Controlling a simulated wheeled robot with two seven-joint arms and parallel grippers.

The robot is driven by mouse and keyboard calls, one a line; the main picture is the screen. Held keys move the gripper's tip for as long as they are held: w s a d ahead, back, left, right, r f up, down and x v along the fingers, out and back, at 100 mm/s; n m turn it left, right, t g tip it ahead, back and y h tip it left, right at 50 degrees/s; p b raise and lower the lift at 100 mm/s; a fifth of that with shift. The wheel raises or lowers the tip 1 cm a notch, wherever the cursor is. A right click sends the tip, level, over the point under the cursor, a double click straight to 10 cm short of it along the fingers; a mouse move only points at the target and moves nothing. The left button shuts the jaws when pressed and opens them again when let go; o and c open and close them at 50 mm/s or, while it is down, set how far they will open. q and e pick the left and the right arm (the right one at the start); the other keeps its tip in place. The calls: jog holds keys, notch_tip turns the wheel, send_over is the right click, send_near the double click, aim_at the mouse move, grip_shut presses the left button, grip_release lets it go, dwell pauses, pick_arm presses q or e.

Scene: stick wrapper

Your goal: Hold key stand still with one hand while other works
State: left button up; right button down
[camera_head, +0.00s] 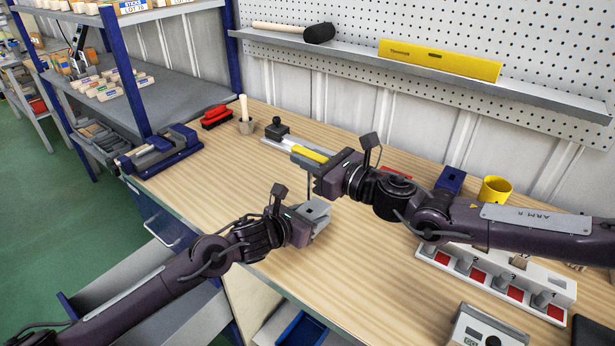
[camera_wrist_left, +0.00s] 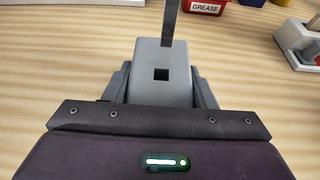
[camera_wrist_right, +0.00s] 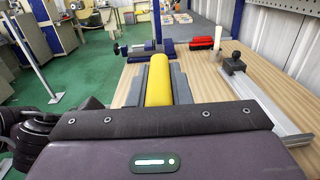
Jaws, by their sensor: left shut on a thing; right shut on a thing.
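The key stand, a grey block (camera_head: 317,209) with a square hole in its top and a thin grey post, stands on the bench. My left gripper (camera_head: 308,224) is shut on it; in the left wrist view the block (camera_wrist_left: 165,88) sits between the fingers, with the post (camera_wrist_left: 170,22) rising behind the hole. My right gripper (camera_head: 318,166) is shut on a yellow bar (camera_head: 310,154), above and behind the stand. In the right wrist view the bar (camera_wrist_right: 158,80) points forward between the fingers. Its gripped end is hidden.
A metal rail with a black clamp (camera_head: 276,128) lies behind the yellow bar. A white box with red pads (camera_head: 490,277) and yellow cup (camera_head: 495,189) are right.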

jog(key=shift+r, duration=0.85)
jog(key=shift+r, duration=0.1)
jog(key=shift+r, duration=0.9)
pick_arm(q)
jog(key=o, duration=1.2)
